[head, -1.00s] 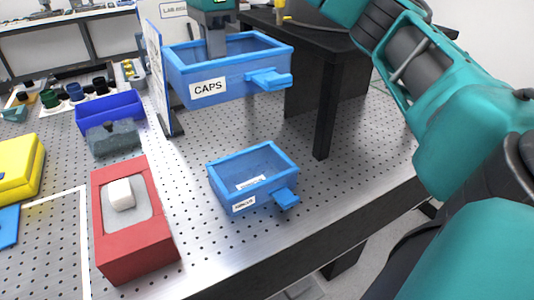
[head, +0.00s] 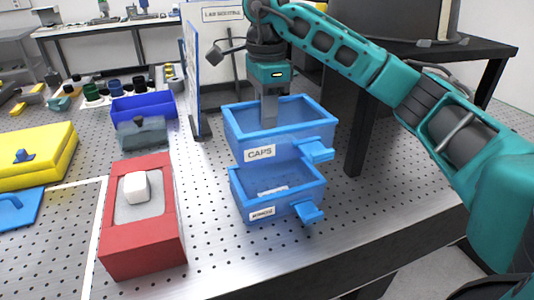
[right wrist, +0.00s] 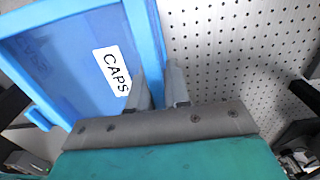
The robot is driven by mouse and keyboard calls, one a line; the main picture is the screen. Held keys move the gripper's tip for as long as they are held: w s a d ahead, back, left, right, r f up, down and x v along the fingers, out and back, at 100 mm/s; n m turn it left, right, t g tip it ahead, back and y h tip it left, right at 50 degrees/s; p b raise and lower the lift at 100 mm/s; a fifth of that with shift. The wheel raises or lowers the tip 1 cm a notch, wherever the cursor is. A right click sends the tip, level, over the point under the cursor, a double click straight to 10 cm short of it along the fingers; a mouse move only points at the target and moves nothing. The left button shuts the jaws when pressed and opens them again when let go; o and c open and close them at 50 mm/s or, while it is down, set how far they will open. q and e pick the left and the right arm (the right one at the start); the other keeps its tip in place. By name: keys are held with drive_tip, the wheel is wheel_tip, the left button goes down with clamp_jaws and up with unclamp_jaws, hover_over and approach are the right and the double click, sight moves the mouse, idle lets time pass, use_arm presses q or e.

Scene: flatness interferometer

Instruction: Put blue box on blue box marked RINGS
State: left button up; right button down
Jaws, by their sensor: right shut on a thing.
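My right gripper (head: 268,118) is shut on a wall of the blue open box labelled CAPS (head: 287,147). In the right wrist view its fingers (right wrist: 158,85) clamp the wall of the CAPS box (right wrist: 75,85). A similar blue open box (head: 281,207), with a small front label too blurred to read surely, stands on the perforated table. The CAPS box appears upright and overlaps the lower box's back part in the head view. I cannot tell whether they touch. Both have a handle at the right front. My left gripper is not in view.
A red box with a white block (head: 143,250) stands left of the blue boxes. A white upright panel (head: 193,75) stands close behind-left. The front table edge is clear.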

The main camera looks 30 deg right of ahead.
wheel_tip(320, 180, down, 2)
drive_tip(key=shift+f, duration=2.6)
drive_tip(key=shift+f+b, duration=0.1)
drive_tip(key=shift+b, duration=0.2)
drive_tip(key=c, duration=1.1)
unclamp_jaws()
wheel_tip(320, 180, up, 12)
drive_tip(key=p, duration=0.3)
